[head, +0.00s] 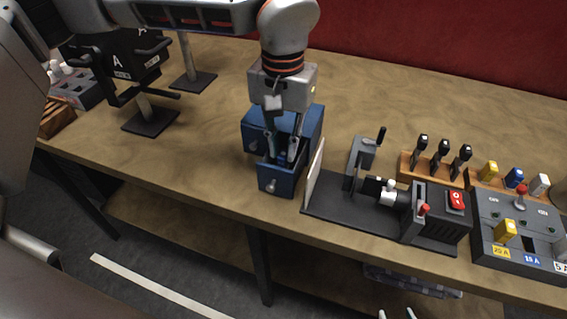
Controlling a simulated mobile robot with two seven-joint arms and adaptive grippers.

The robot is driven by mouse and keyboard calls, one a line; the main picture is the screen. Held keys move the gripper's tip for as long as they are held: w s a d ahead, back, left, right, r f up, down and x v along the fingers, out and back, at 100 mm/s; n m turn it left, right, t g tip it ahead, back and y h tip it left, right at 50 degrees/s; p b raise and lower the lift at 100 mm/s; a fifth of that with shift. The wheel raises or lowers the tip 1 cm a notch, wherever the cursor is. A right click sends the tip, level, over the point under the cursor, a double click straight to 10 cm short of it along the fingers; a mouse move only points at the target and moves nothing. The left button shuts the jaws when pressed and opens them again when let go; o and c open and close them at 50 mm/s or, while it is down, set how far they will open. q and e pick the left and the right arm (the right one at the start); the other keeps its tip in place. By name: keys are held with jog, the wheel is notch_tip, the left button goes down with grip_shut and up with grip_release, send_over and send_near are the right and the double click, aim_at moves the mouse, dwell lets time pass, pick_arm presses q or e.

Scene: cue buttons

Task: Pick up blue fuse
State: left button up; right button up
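The blue fuse (514,178) stands in a wooden rack at the right, between a yellow fuse (488,171) and a white fuse (539,184). My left gripper (282,156) points down over the small blue drawer box (254,132), far to the left of the blue fuse. Its two fingers are apart, and I see nothing held between them. Only two pale tips of my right gripper (397,314) show at the bottom edge, apart from each other and in front of the table. The rest of it is out of view.
A fuse panel (483,231) with a red-knobbed lever and a seated yellow fuse (505,231) stands before the rack. A black machine (436,228) with a red switch is left of it. Dark-handled tools (443,148) stand behind.

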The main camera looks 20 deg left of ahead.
aim_at(284, 154)
pick_arm(q)
notch_tip(284, 154, down, 3)
jog(key=shift+w+r, duration=0.1)
jog(key=shift+r, duration=0.05)
pick_arm(e)
jog(key=shift+w+f, duration=0.1)
jog(key=shift+w, duration=0.1)
pick_arm(q)
jog(key=shift+c, duration=0.4)
grip_shut()
jog(key=shift+r, duration=0.2)
notch_tip(284, 154, up, 20)
jog(key=p, duration=0.2)
pick_arm(e)
jog(key=shift+s+a+r, duration=0.2)
jog(key=shift+s+r, duration=0.15)
jog(key=shift+r, duration=0.35)
pick_arm(q)
jog(key=shift+f, duration=0.15)
